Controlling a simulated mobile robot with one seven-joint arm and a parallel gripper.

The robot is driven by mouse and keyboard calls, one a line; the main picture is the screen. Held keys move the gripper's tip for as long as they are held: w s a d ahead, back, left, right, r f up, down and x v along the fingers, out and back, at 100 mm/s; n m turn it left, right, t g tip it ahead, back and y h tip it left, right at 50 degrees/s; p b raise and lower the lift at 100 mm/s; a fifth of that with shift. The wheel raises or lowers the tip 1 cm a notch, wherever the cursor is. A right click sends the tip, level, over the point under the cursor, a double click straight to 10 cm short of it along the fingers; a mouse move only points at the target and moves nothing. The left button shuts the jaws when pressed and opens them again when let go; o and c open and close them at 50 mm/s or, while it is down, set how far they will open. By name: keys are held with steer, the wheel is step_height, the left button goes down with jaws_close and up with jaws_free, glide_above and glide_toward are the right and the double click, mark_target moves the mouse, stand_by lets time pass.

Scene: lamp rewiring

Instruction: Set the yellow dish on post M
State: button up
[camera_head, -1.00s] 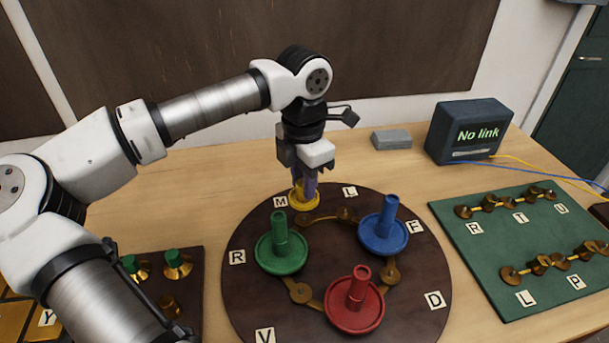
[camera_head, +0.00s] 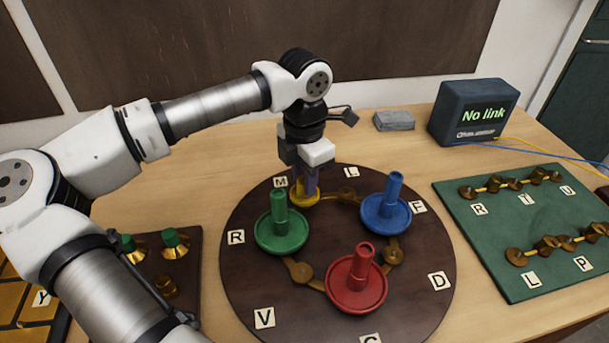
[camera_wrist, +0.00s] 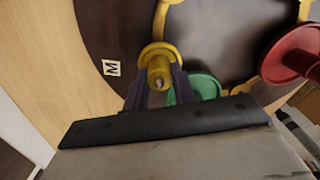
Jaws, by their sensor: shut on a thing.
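The yellow dish (camera_head: 306,197) is at the M place of the dark round board (camera_head: 245,285), just right of the M label (camera_head: 280,182). My gripper (camera_head: 307,182) is above the dish with its jaws shut on it, pointing down. In the wrist view the dish (camera_wrist: 160,52) shows its yellow stem between my fingers (camera_wrist: 157,88), beside the M label (camera_wrist: 111,68). Post M is hidden under the dish. I cannot tell if the dish rests fully on it.
Green (camera_head: 282,235), blue (camera_head: 387,218) and red (camera_head: 356,290) dishes stand upright on the board, the green one close to my gripper. A green panel (camera_head: 500,210) lies right. A monitor (camera_head: 474,113) reading "No link" and a grey block (camera_head: 394,120) stand behind.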

steer(key=shift+f+b, duration=0.5)
steer(key=shift+f, duration=0.05)
steer(key=o, duration=1.1)
steer(key=shift+c, duration=0.2)
step_height(320, 180, up, 14)
steer(key=b, duration=0.1)
steer(key=shift+b, duration=0.3)
steer(key=shift+f, duration=0.1)
